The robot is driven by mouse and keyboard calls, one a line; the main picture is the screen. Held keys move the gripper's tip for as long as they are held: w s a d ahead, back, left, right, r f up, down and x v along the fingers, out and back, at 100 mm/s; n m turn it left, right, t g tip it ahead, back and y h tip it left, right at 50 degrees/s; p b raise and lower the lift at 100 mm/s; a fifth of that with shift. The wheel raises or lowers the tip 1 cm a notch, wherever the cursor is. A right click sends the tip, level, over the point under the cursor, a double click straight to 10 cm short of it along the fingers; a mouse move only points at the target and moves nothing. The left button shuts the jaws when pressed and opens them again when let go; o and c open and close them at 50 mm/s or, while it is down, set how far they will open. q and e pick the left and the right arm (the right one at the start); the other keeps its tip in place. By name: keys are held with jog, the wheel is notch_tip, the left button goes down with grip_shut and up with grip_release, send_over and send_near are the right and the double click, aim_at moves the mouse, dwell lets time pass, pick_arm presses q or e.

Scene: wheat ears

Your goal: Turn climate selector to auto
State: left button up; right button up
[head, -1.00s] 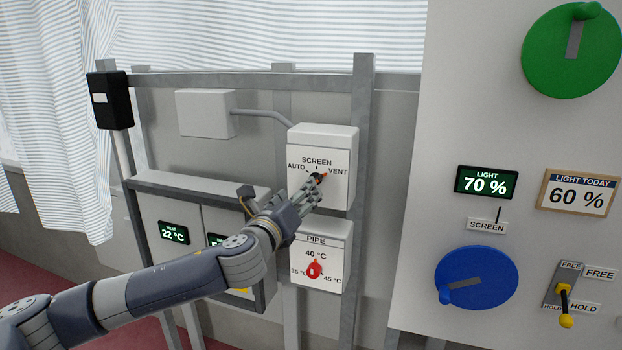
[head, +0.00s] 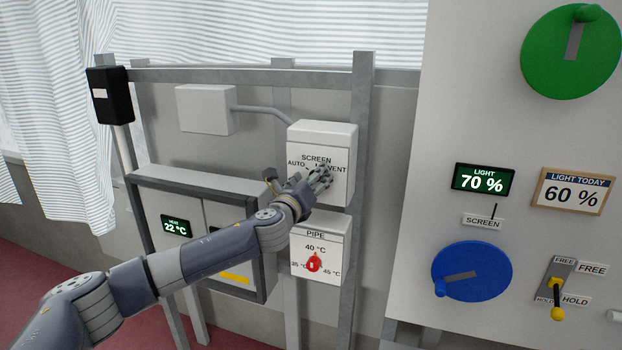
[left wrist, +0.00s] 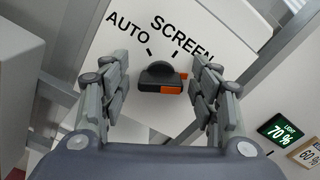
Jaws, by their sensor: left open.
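The climate selector box (head: 322,150) is white, with AUTO, SCREEN and VENT printed on its face. Its selector knob shows in the left wrist view (left wrist: 160,78) as a dark knob with an orange pointer end toward the right, the VENT side. My left gripper (head: 322,178) is in front of the box, and in the left wrist view its open fingers (left wrist: 160,95) stand on either side of the knob, with gaps visible. In the head view the gripper hides the knob. My right gripper is not in view.
The PIPE box (head: 320,262) with a red knob is just below. A white panel at the right holds a blue dial (head: 472,270), a green dial (head: 570,55) and a yellow-tipped lever (head: 557,300). A metal frame post (head: 362,100) stands beside the selector box.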

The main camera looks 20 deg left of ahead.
pick_arm(q)
jog(key=shift+c, duration=0.3)
jog(key=c, duration=1)
